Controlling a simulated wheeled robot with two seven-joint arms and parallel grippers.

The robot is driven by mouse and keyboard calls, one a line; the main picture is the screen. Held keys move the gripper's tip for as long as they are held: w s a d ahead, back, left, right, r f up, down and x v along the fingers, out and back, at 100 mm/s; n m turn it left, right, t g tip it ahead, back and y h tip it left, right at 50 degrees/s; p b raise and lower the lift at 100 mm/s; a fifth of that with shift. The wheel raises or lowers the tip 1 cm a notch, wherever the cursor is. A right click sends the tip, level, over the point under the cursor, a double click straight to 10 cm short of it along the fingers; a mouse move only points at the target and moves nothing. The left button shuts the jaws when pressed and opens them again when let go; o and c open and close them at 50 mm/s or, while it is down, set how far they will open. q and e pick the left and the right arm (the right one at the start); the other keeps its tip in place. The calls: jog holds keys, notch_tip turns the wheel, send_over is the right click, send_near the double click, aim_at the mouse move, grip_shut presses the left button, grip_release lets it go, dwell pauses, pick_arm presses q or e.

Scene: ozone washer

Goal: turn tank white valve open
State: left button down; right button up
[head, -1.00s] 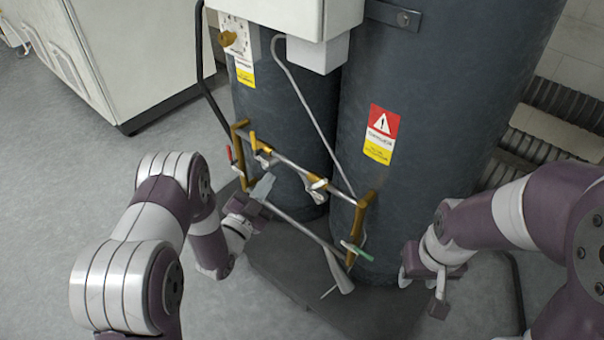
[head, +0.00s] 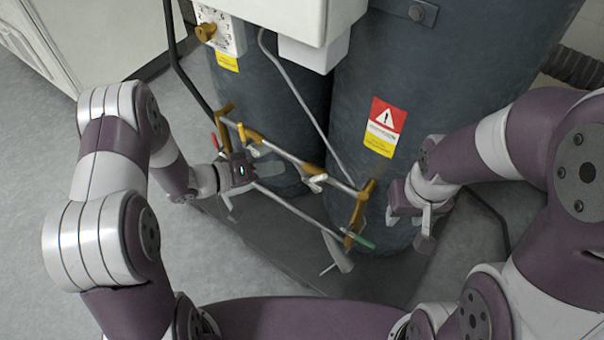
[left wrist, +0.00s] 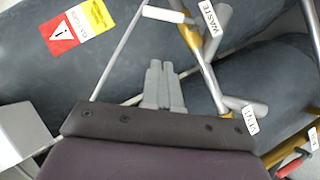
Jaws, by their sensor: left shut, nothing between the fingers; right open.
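The brass-and-steel pipe frame with several valves stands in front of the dark tanks. A white valve handle (head: 316,180) shows on its upper pipe, to the right of my left gripper (head: 272,177). In the left wrist view, a white handle (left wrist: 168,14) lies beyond the fingertips, near a tag reading WASTE (left wrist: 209,16). A pale grey lever (left wrist: 245,106) is to the right, beside another tag hard to read. My left gripper's fingers (left wrist: 162,82) are together and empty, apart from both handles. My right gripper (head: 408,228) is open and empty beside the right tank.
A red handle (head: 215,141) is at the frame's left end and a green handle (head: 360,241) at its lower right. The large tank (head: 440,90) stands close behind. A white box (head: 285,15) hangs above. Grey floor (head: 230,265) is clear at lower left.

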aim_at(318, 176)
pick_arm(q)
jog(key=d+f+b, duration=0.1)
jog(key=d+f, duration=0.2)
jog(key=d, duration=0.4)
jog(key=shift+w+f, duration=0.3)
jog(key=shift+w, duration=0.1)
